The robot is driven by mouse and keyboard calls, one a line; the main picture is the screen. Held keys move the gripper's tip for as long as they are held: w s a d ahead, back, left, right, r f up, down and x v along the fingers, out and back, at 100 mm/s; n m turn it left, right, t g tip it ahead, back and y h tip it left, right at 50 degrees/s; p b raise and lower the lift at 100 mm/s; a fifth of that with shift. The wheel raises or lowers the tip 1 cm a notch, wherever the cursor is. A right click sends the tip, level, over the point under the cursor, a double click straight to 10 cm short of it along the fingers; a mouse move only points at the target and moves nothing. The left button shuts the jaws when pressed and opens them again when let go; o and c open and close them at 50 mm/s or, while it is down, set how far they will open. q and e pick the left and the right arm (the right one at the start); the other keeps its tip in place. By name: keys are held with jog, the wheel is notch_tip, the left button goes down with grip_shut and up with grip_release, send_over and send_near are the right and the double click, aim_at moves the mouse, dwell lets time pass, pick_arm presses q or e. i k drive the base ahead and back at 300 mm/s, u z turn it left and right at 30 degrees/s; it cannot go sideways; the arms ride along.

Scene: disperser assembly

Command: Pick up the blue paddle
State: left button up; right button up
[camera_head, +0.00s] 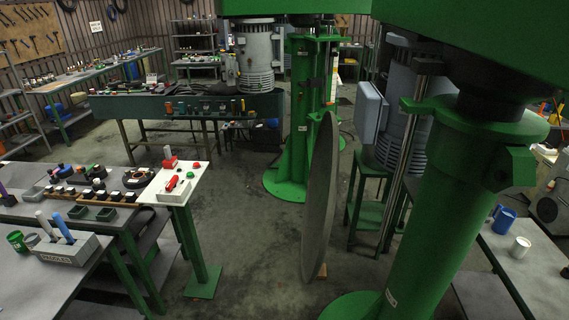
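A blue paddle (63,227) stands tilted in a grey holder (65,254) with dark lettering on its front, on the table at the lower left. Only its upper, handle-like part shows; its lower end is hidden in the holder. A pale grey paddle (46,225) stands just left of it in the same holder. Neither of my grippers is in view, and nothing touches the blue paddle.
A green can (17,241) stands left of the holder. Behind are small dark trays (92,213) and a white panel with red controls (174,184). A large grey disc (320,200) and green machine columns (450,190) stand right. The floor between is clear.

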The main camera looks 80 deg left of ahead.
aim_at(56, 217)
jog(key=u, duration=3.85)
